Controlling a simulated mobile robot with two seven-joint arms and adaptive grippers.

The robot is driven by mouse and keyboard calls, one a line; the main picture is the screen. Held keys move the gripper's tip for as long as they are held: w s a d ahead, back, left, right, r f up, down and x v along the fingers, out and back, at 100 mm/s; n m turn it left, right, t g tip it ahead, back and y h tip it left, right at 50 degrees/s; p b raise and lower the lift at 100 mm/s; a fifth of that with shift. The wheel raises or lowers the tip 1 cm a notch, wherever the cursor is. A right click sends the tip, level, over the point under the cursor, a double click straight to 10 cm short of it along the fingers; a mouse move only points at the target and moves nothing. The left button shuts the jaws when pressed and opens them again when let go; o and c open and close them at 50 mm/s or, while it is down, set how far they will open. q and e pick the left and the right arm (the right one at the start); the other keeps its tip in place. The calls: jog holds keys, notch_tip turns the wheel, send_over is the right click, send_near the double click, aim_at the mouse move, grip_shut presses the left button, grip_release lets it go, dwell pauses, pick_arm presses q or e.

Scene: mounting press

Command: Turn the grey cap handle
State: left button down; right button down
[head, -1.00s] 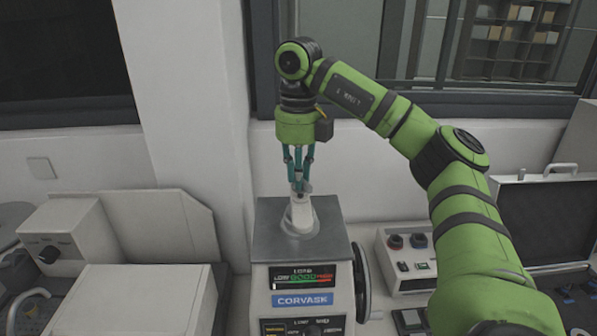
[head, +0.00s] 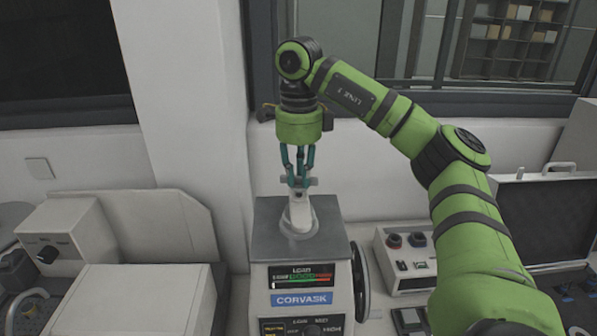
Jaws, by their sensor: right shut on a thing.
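The mounting press, labelled CORVASK, stands at the lower middle with a grey metal top (head: 268,238). A light grey cap handle (head: 300,212) rises upright from a round collar on that top. My right gripper (head: 299,183) points straight down over the press, its teal fingers closed on the upper end of the handle. A short grey crossbar shows at the fingertips. The exact finger contact is small and partly hidden. My left gripper is not in view.
A dark handwheel (head: 360,283) is on the press's right side. A control box with knobs (head: 408,258) stands to the right, and an open black case (head: 550,215) is beyond it. White equipment (head: 150,295) fills the left. A wall and window are close behind.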

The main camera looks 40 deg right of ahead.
aim_at(299, 178)
jog(key=shift+n, duration=0.8)
jog(key=c, duration=1.1)
grip_release()
jog(key=shift+c, duration=0.2)
jog(key=shift+r, duration=0.1)
notch_tip(299, 178, up, 12)
